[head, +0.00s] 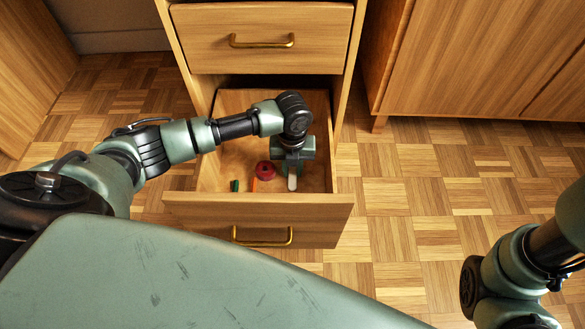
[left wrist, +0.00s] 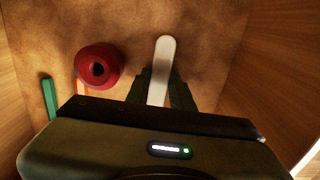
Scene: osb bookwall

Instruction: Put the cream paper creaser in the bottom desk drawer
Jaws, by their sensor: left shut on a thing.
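The cream paper creaser (left wrist: 163,62) is a flat, pale strip with a rounded end. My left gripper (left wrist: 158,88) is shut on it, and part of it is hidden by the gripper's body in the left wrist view. In the head view the creaser (head: 292,183) hangs below the left gripper (head: 292,166), inside the open bottom drawer (head: 258,208). I cannot tell if the creaser touches the drawer floor. My right gripper is not in view; only part of the right arm shows at the lower right.
In the drawer, left of the creaser, are a red round thing (head: 265,170) with a dark hole, an orange strip (head: 254,185) and a green stick (head: 234,185). A shut upper drawer (head: 262,38) is above. Cabinets stand on both sides.

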